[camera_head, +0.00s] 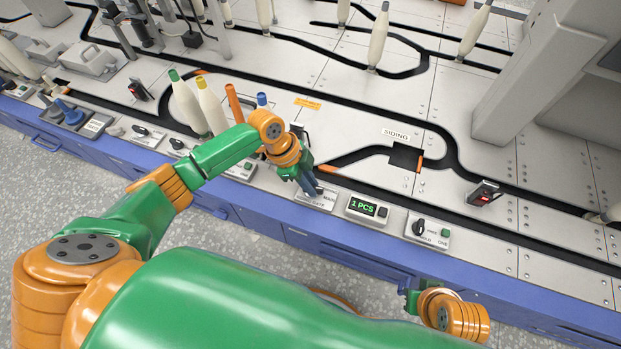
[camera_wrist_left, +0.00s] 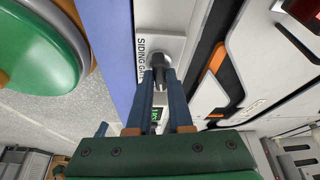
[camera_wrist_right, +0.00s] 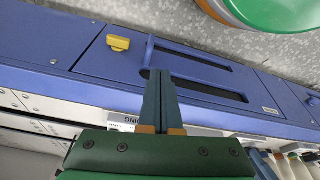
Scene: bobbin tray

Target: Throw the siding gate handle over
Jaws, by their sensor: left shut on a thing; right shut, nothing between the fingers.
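The siding gate plate (camera_head: 322,201), lettered "MAIN" and "GATE", lies on the front edge of the machine top; it also shows in the left wrist view (camera_wrist_left: 144,43). Its dark handle (camera_wrist_left: 160,68) stands at the fingertips. My left gripper (camera_head: 311,188) reaches down over the plate and is shut on the handle, as the left wrist view shows (camera_wrist_left: 160,88). In the head view the fingers hide most of the handle. My right gripper (camera_wrist_right: 157,82) is shut and empty, in front of the blue cabinet face. In the head view its fingers are mostly hidden.
A "1 PCS" counter (camera_head: 367,208) and a HOLD/FREE/ONE switch plate (camera_head: 428,231) sit right of the gate plate. Several bobbins, including a yellow-topped one (camera_head: 211,105), stand left of my left gripper. The SIDING track has a dark square opening (camera_head: 405,157).

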